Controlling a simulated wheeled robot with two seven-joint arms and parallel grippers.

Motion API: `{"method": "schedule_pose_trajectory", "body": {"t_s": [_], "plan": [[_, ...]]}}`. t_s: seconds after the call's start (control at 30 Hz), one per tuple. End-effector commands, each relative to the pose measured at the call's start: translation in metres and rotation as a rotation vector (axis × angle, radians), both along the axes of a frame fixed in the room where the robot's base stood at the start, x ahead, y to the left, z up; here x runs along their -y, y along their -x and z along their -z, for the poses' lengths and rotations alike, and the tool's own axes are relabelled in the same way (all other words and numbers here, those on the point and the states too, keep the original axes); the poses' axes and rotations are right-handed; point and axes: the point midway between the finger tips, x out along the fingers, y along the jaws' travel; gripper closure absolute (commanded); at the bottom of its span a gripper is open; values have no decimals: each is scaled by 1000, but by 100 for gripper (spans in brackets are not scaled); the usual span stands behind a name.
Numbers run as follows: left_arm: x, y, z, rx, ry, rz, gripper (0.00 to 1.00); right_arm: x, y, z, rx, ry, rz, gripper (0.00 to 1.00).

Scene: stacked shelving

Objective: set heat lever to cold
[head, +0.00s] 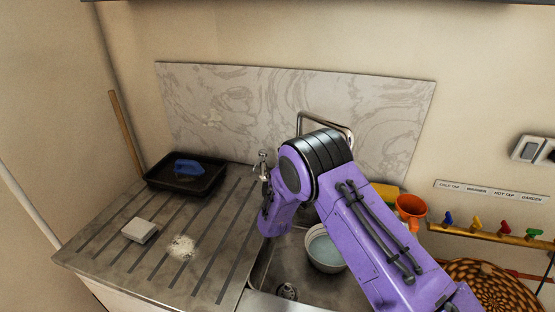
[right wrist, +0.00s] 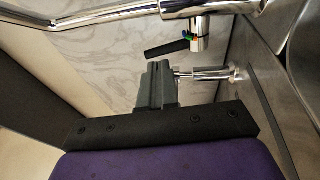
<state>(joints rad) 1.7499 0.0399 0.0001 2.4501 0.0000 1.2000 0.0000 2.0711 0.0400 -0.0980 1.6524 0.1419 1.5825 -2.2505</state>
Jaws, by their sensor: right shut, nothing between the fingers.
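In the right wrist view a short black lever (right wrist: 166,48) sticks out to the left from a chrome fitting (right wrist: 197,42) with small red, green and blue marks. It looks like the heat lever. My right gripper (right wrist: 158,66) is shut and empty, its tips just below the lever; I cannot tell whether they touch. In the head view my purple right arm reaches over the sink (head: 283,262) and hides the lever and its own fingers. A bent chrome pipe (head: 332,118) shows behind the arm, and a small chrome fitting (head: 262,165) left of it. My left gripper is not in view.
A black tray (head: 212,183) with a blue item, a grey block (head: 140,230) and a pale patch (head: 182,247) are on the drainboard. An orange funnel (head: 411,208), coloured taps (head: 476,224) and a basket (head: 492,288) are right.

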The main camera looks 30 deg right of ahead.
Motion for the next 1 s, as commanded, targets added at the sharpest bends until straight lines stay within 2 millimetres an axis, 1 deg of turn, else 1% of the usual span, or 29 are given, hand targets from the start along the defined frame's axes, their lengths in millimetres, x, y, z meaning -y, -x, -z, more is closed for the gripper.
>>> {"method": "schedule_pose_trajectory", "body": {"t_s": [0.03, 0.1, 0.2, 0.3, 0.63, 0.73, 0.83, 1.0], "plan": [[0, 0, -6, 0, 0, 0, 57, 8, -7, -4, 1, -1, 4, 100], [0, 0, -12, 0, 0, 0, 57, 15, -17, -6, 2, -2, 4, 100], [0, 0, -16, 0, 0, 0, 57, 22, -28, -7, 2, -3, 2, 100], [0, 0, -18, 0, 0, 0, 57, 26, -34, -7, 1, -1, 0, 100], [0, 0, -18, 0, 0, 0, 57, 27, -37, -6, 1, -1, -2, 100], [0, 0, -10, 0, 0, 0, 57, 30, -41, -6, 3, 1, -3, 100], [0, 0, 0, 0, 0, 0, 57, 36, -50, -10, 4, 4, -5, 100], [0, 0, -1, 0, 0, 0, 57, 41, -51, -18, 9, 0, -1, 100]]}}
